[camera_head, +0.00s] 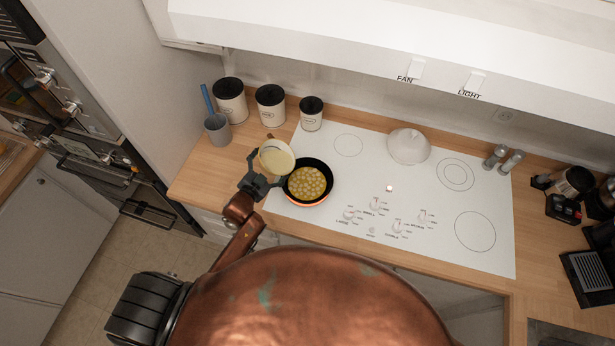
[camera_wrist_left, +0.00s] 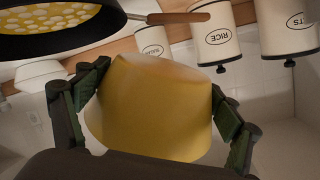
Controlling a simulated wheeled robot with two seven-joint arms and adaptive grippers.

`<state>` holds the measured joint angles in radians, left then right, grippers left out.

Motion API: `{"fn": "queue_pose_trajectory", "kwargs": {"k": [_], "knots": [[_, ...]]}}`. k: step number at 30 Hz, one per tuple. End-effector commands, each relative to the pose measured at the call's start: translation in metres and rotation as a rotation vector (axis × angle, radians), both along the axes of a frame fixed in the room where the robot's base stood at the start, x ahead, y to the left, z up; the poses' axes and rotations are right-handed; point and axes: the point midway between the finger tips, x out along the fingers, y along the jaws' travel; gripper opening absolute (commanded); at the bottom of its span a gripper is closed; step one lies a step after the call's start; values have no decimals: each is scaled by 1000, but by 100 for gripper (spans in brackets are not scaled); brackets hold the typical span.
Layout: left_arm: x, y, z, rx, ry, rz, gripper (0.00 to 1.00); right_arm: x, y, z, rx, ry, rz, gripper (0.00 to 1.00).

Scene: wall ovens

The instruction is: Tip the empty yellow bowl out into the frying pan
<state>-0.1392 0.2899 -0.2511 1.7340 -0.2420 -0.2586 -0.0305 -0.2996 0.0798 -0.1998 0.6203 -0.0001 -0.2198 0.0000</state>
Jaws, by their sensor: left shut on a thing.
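The yellow bowl (camera_head: 277,156) is held tilted at the left edge of the frying pan, and the visible part of its inside looks bare. My left gripper (camera_head: 264,174) is shut on it. In the left wrist view the fingers (camera_wrist_left: 155,115) press either side of the yellow bowl (camera_wrist_left: 155,95). The black frying pan (camera_head: 321,197) sits at the left end of the white cooktop, with many pale round pieces in yellow inside. The pan (camera_wrist_left: 70,42) also shows at the upper left of the wrist view, with its brown handle. My right gripper is out of view.
Three canisters with black lids (camera_head: 270,105) and a grey cup with a blue utensil (camera_head: 217,127) stand behind and left. A white lidded dish (camera_head: 409,147) and two shakers (camera_head: 503,158) stand right. The cooktop (camera_head: 350,185) beside the pan is clear.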

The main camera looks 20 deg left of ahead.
Motion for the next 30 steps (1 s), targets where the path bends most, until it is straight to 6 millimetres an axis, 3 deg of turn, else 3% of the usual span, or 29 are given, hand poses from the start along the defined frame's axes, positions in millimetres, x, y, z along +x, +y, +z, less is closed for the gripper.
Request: {"fn": "queue_pose_trajectory", "kwargs": {"k": [30], "knots": [[1,-13,11,112,4,-1,50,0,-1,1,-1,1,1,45]]}}
